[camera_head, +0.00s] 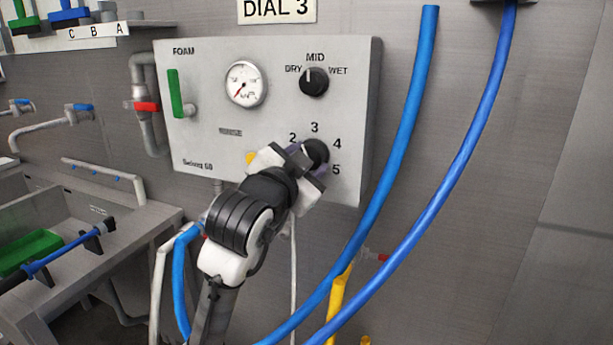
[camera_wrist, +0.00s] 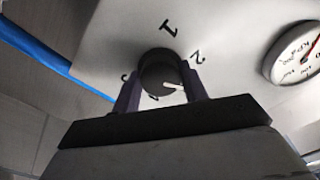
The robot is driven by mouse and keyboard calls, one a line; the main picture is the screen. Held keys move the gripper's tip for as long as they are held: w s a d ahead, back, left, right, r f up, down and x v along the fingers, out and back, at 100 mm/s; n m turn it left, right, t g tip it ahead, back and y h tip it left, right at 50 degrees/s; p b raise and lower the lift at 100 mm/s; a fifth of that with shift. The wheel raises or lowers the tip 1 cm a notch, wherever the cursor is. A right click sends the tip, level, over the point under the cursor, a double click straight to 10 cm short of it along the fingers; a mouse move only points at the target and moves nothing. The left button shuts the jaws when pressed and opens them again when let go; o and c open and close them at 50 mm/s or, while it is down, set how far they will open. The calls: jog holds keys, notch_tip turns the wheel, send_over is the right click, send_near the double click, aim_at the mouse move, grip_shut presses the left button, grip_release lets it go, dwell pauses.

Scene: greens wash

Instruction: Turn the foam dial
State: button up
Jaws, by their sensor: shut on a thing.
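The black numbered dial (camera_head: 317,150) is on the lower right of the grey panel (camera_head: 215,135), with 2, 3, 4 and 5 showing around it. My gripper (camera_head: 307,163) reaches it from the lower left, its fingers on either side of the knob. In the wrist view, the dial (camera_wrist: 158,70) sits between the two dark fingers of my gripper (camera_wrist: 162,88), which is shut on it. Its white mark points to the lower right there, clockwise past the 2; the number it faces is hidden. A sign (camera_head: 277,9) above the panel reads DIAL 3.
A second black knob (camera_head: 314,81), marked DRY, MID and WET, is just above. A gauge (camera_head: 245,83) and a green handle (camera_head: 175,93) are to its left. Blue hoses (camera_head: 408,130) hang to the right of the panel. A sink (camera_head: 40,215) is at the left.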

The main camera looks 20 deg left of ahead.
jog(key=shift+m+b, duration=1.5)
jog(key=shift+m, duration=0.8)
jog(key=o, duration=1)
jog(key=s+b, duration=0.2)
jog(key=s, duration=1.2)
jog(key=shift+a+b, duration=0.3)
jog(key=shift+b, duration=0.05)
jog(key=shift+w, duration=0.1)
